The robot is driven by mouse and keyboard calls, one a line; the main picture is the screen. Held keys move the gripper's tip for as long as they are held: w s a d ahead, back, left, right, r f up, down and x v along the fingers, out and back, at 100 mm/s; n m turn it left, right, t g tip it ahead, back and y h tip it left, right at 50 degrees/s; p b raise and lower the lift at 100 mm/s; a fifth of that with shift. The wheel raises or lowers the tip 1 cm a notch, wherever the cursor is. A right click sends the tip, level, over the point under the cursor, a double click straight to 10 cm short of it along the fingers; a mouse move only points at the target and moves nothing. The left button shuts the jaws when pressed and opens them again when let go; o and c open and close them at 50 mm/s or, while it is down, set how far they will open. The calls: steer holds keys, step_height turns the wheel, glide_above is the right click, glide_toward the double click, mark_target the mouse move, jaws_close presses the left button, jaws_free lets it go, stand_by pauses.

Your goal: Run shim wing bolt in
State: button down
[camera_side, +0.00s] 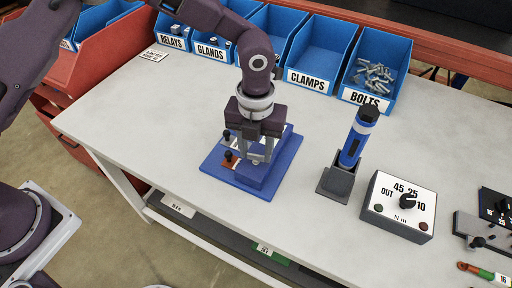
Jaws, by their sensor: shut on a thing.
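A blue fixture plate (222,178) with a raised blue block (262,178) lies on the white bench. My gripper (261,158) points straight down over the block, its fingers low and close to the block's top. It is shut on a small part that looks like the shim wing bolt, mostly hidden between the fingers. I cannot tell how deep the bolt sits. Two dark knobs, an upper one (227,136) and a lower one (229,156), stand upright on the plate left of my gripper.
A blue-and-black driver (354,140) stands in a dark holder (336,184) to the right. A grey torque box (397,230) with a dial is beyond it. Blue bins, including a BOLTS bin (384,50), line the back. The bench front left is clear.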

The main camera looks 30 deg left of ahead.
mark_target(256, 155)
steer(key=shift+r+m, duration=0.1)
steer(key=shift+m, duration=0.7)
steer(key=c, duration=0.8)
jaws_free()
steer(key=shift+c, duration=0.2)
step_height(256, 155, up, 7)
steer(key=shift+r, duration=0.1)
